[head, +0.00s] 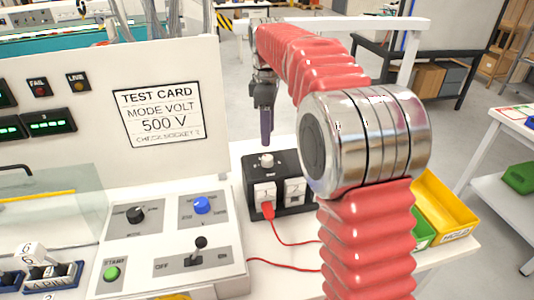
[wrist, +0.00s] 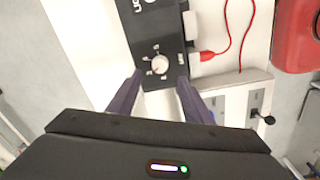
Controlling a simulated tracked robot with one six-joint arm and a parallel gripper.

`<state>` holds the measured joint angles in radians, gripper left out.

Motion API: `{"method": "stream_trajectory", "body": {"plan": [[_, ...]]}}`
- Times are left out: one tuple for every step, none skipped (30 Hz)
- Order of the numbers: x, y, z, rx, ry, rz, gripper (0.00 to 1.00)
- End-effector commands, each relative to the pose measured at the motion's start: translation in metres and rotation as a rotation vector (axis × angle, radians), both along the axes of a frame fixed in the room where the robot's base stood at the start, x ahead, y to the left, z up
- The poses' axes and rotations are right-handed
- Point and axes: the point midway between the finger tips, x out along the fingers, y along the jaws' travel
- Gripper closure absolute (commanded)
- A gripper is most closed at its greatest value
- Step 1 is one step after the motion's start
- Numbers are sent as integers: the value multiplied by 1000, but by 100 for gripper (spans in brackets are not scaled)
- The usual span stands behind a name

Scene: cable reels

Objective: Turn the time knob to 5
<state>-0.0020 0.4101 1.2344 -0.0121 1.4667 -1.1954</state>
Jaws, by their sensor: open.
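A white round knob (head: 267,160) sits on the top of a black box (head: 250,185) with two white sockets on its front. In the wrist view the white knob (wrist: 160,65) has small marks around it, too small to read. I cannot read a label that names it as the time knob. My gripper (head: 266,140) points down above the box, over the knob. In the wrist view my gripper (wrist: 156,78) has its two purple fingers apart, one on each side of the knob and slightly nearer the camera, with nothing between them. Whether the fingers touch the box is unclear.
A red plug (head: 267,210) with a red cable is in the left socket. A white panel holds a black knob (head: 135,214), a blue knob (head: 202,204), a green button (head: 111,273) and a lever (head: 199,246). A test card (head: 160,112) reads 500 V. A yellow bin (head: 445,208) stands right.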

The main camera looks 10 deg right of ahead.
Motion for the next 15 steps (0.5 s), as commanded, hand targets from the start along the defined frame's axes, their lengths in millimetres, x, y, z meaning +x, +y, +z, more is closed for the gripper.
{"method": "stream_trajectory", "body": {"plan": [[-1, 0, -8, 0, 3, 0, 54], [0, 0, -13, 0, 2, 0, 54], [0, 0, -19, 0, 3, 0, 54], [0, 0, -24, 0, 3, 0, 54], [0, -1, -28, 0, 2, -1, 54], [0, -1, -35, 0, 3, -1, 54], [0, -1, -39, 0, 2, -1, 54], [1, -1, -44, 0, 2, -1, 54], [1, -1, -50, 0, 3, -1, 54], [1, -1, -54, 0, 2, -1, 54], [1, -1, -59, 0, 2, -1, 54], [1, -1, -64, 0, 2, -1, 54], [1, -1, -68, 0, 2, -1, 54], [2, -1, -72, 0, 2, -1, 54], [2, -1, -76, -1, 1, -1, 54]]}}
